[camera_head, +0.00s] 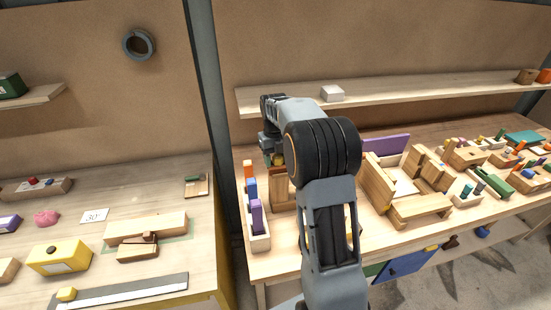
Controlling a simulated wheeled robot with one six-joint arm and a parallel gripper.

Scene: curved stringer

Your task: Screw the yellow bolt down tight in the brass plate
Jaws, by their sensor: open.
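My arm reaches over the right-hand bench. My gripper (272,155) points down at its far end, above the left part of the bench, and is open. A small yellow thing (278,160), which looks like the yellow bolt, shows right at the fingertips. It sits over or just behind a wooden block (282,189). At this size I cannot tell whether the fingers touch it, or how deep it sits. I cannot make out the brass plate; it is too small or hidden by my gripper and arm.
A wooden rack (259,236) with orange, blue and purple pieces stands left of the block. A wooden assembly (409,190) lies right of my arm. A shelf (400,90) with a white box (332,93) runs behind. A gap separates the left bench (60,240).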

